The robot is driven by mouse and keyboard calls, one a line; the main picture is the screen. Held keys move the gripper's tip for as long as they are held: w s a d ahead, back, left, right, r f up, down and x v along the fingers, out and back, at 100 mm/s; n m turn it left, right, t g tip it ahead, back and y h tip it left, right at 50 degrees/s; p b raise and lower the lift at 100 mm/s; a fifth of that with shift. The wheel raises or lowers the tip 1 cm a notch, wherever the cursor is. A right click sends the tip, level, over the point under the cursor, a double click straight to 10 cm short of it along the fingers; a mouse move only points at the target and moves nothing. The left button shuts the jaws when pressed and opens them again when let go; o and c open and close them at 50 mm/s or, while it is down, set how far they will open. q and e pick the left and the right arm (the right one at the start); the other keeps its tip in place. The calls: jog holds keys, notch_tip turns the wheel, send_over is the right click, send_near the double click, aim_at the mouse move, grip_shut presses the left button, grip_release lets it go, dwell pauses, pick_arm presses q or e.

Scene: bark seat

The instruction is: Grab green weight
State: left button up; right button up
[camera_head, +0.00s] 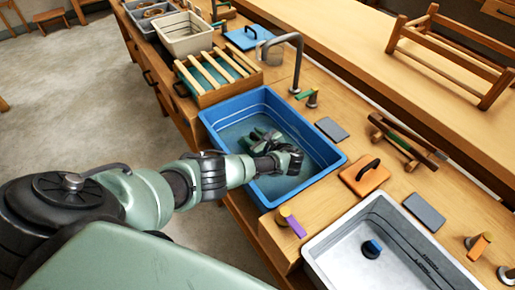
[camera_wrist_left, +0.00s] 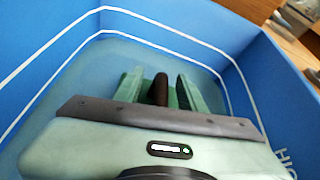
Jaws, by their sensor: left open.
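My left gripper (camera_head: 264,136) reaches down into the blue basin (camera_head: 225,112), with its jaws open. In the left wrist view, the two green fingers of my left gripper (camera_wrist_left: 160,90) stand apart with a dark brown upright piece (camera_wrist_left: 160,86) between them. The piece looks like a short handle, and I cannot tell whether the fingers touch it. No green weight shows clearly; whatever the dark piece belongs to is hidden behind the gripper's body. My right gripper is not in view.
The basin's walls (camera_wrist_left: 285,95) rise close around the gripper. A faucet (camera_head: 297,62) stands behind the basin. A slatted wooden box (camera_head: 215,72) is at its left. An orange block with a dark handle (camera_head: 364,176) and a white sink (camera_head: 325,262) are at its right.

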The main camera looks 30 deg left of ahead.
pick_arm(q)
jog(key=shift+w+a+f, duration=0.1)
jog(key=shift+w+a, duration=0.05)
jog(key=shift+a, duration=0.15)
grip_shut()
jog(key=shift+d, duration=0.15)
dwell(1.1)
